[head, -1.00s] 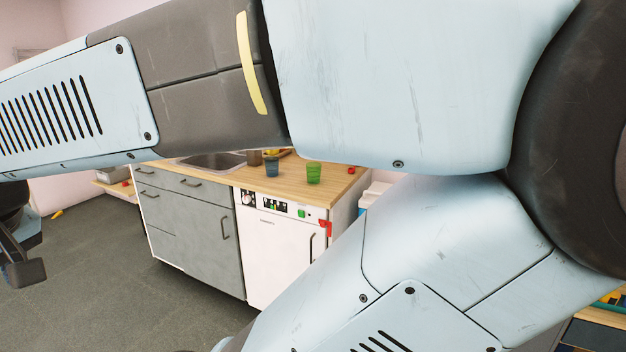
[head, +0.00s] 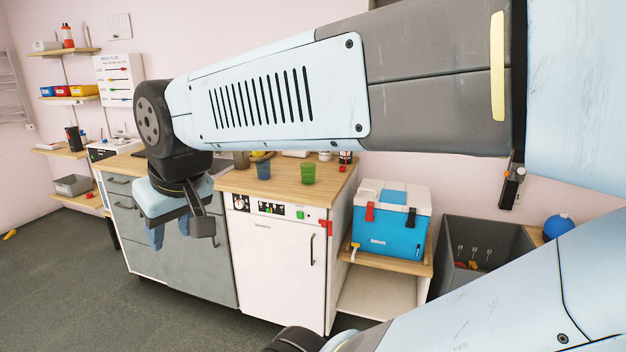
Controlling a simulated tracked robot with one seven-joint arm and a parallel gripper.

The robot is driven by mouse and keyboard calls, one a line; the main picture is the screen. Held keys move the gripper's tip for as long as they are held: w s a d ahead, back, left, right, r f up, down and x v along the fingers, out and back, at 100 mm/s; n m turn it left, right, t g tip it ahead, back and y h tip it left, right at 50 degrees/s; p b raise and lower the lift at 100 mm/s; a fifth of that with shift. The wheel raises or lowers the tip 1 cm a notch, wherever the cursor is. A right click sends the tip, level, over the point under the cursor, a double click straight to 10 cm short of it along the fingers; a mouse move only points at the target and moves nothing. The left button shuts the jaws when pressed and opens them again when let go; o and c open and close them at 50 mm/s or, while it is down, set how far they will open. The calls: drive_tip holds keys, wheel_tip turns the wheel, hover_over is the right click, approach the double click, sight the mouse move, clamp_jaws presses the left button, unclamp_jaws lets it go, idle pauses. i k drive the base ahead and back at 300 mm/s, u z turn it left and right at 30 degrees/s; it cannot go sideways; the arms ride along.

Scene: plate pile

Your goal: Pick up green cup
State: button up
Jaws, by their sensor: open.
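The green cup (head: 308,173) stands upright on the wooden countertop (head: 290,193), near its front right part. A blue cup (head: 263,169) stands to its left, apart from it. My gripper (head: 172,236) hangs in front of the grey cabinet, left of the green cup in the picture and lower than the countertop. Its fingers point down and are apart, with nothing seen between them. My arm covers the back left part of the counter.
A white dishwasher (head: 275,255) and grey cabinet (head: 190,262) are under the counter. A blue and white cooler (head: 390,222) stands on a low shelf to the right, beside a dark bin (head: 480,245). Small items stand at the counter's back.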

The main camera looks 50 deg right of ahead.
sight(308, 170)
drive_tip(key=z, duration=0.55)
drive_tip(key=i, duration=0.35)
drive_tip(key=z, duration=0.75)
drive_tip(key=i, duration=0.75)
drive_tip(key=u, duration=0.55)
